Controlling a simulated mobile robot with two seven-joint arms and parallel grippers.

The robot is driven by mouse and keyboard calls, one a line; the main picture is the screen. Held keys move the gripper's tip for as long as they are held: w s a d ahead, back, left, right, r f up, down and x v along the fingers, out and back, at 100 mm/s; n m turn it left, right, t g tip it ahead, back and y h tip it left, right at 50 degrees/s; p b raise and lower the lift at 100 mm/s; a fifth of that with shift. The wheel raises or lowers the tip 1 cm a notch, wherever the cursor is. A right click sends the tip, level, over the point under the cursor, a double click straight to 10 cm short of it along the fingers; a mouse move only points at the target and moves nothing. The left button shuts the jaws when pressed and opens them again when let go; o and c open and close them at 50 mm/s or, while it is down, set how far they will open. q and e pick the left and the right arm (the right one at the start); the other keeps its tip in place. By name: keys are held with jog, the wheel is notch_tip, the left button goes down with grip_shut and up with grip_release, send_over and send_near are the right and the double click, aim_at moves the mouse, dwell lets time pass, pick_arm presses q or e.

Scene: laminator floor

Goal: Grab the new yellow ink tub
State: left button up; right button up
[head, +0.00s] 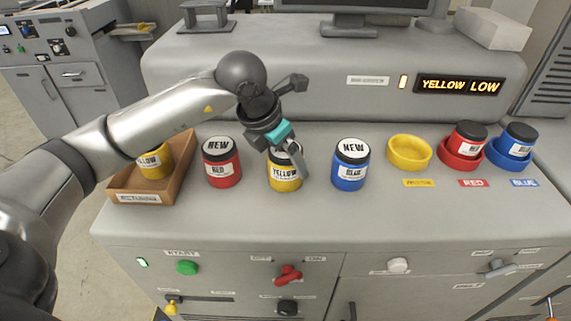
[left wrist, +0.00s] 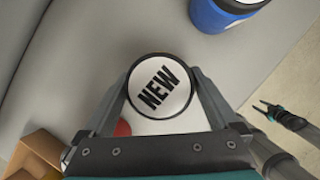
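The new yellow ink tub (head: 284,178) stands upright on the grey machine's top, between the new red tub (head: 222,168) and the new blue tub (head: 350,170). My left gripper (head: 294,160) reaches down over it and partly hides its lid and label. In the left wrist view the tub's white "NEW" lid (left wrist: 160,88) sits between the fingers, which lie against both sides without a visible gap. The tub appears to rest on the surface. My right gripper (left wrist: 268,109) shows small in the left wrist view, over the floor, empty, its fingers apart.
An older yellow tub (head: 153,163) stands in a wooden tray (head: 125,184) at the left. At the right, the yellow holder (head: 409,152) is empty; red (head: 467,140) and blue (head: 517,140) tubs stand in theirs. A display (head: 460,85) reads "YELLOW LOW".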

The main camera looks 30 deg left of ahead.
pick_arm(q)
jog(key=shift+r, duration=0.1)
jog(key=c, duration=1.3)
notch_tip(320, 180, up, 20)
jog(key=shift+p, duration=0.3)
